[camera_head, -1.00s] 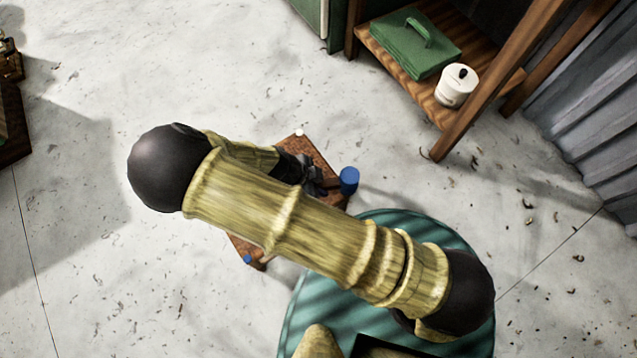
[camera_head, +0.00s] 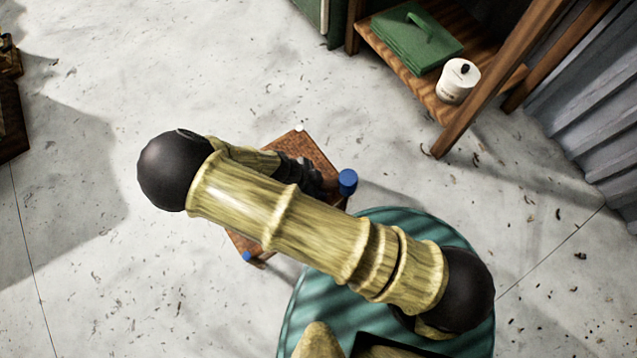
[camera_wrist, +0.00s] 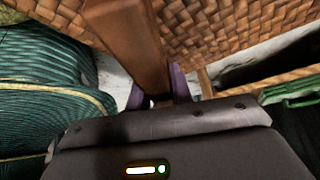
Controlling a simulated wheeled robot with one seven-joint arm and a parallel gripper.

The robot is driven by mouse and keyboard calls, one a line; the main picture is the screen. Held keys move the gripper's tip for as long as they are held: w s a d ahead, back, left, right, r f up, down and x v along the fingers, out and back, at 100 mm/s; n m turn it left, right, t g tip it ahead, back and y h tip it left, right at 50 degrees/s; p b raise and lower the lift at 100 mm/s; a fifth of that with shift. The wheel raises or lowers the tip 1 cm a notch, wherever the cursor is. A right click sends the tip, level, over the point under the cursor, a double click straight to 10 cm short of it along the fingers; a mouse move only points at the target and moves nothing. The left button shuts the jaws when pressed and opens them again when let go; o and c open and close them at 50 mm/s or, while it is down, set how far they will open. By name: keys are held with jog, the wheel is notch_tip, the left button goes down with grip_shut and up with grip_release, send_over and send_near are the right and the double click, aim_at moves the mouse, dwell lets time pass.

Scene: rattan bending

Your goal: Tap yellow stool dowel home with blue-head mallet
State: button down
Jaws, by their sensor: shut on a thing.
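In the head view the stool's brown woven seat (camera_head: 312,149) is partly covered by my arm. A white dowel end (camera_head: 299,128) shows at its far corner and a blue one (camera_head: 247,257) at its near-left corner. I cannot make out the yellow dowel. The mallet's blue head (camera_head: 347,182) is at the seat's right corner; I cannot tell whether it touches anything. In the wrist view my gripper (camera_wrist: 158,92) is shut on the brown wooden mallet handle (camera_wrist: 128,42), with the woven seat (camera_wrist: 205,32) behind it. The mallet head is out of that view.
Grey floor left of the stool is clear.

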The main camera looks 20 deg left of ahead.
jog(key=shift+r, duration=0.2)
notch_tip(320, 180, up, 4)
jog(key=p, duration=0.4)
jog(key=shift+f, duration=0.25)
notch_tip(320, 180, up, 5)
jog(key=p, duration=0.5)
jog(key=shift+w, duration=0.1)
